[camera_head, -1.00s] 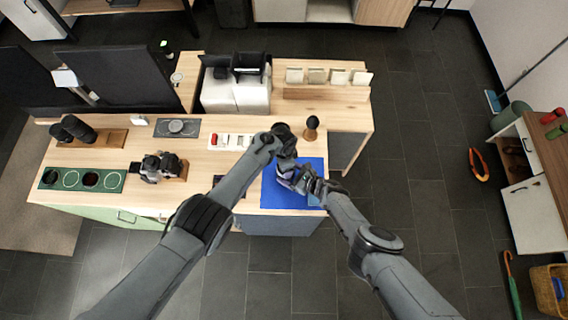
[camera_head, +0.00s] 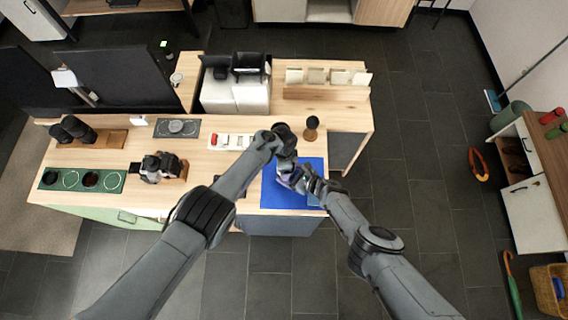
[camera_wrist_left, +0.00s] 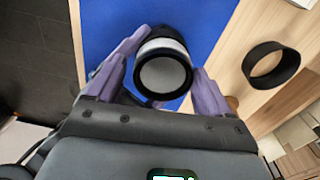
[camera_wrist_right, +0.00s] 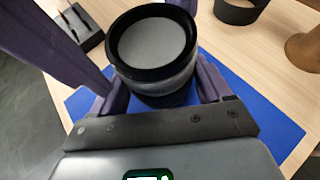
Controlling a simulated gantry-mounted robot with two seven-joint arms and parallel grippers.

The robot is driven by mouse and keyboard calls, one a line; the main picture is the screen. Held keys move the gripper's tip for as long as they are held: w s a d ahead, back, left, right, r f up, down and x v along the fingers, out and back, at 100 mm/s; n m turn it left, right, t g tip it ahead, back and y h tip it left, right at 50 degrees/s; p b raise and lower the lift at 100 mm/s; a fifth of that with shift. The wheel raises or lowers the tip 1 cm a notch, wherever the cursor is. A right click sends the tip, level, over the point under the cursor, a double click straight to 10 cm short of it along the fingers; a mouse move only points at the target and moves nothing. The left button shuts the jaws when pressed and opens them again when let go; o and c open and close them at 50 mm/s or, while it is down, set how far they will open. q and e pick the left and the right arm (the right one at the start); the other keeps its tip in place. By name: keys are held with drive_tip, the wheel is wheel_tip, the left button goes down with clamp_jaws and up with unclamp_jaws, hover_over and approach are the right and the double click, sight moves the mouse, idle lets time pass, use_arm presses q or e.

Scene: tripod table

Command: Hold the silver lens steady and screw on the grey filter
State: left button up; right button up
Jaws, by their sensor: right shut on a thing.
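The silver lens (camera_wrist_right: 165,82) is upright over the blue mat (camera_head: 292,196), held in my right gripper (camera_wrist_right: 162,92), which is shut on its sides. A black-rimmed grey disc, which looks like the grey filter (camera_wrist_right: 155,42), sits at the top of the lens. Whether its thread is engaged cannot be seen. The filter also shows face-on in the left wrist view (camera_wrist_left: 163,75), with the lens's silver band (camera_wrist_left: 160,47) behind it. My left gripper (camera_wrist_left: 165,80) is open, its purple fingers on either side of the filter. In the head view both grippers meet above the mat, hiding the lens.
A black ring-shaped hood (camera_wrist_left: 270,65) stands on the wood beside the mat. A dark knobbed tool (camera_head: 311,127), a white tray (camera_head: 230,141), a camera (camera_head: 158,167) and a green tray of round places (camera_head: 55,185) are on the table.

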use_arm(q)
drive_tip(key=shift+f, duration=0.1)
drive_tip(key=n, duration=0.4)
drive_tip(key=shift+d, duration=0.15)
drive_tip(key=n, duration=0.3)
drive_tip(key=shift+s, duration=0.1)
drive_tip(key=n, duration=0.5)
drive_tip(key=shift+d, duration=0.1)
drive_tip(key=n, duration=0.3)
drive_tip(key=c, duration=1.1)
drive_tip(key=o, duration=1.4)
drive_tip(key=shift+c, duration=0.2)
drive_tip(key=shift+d, duration=0.15)
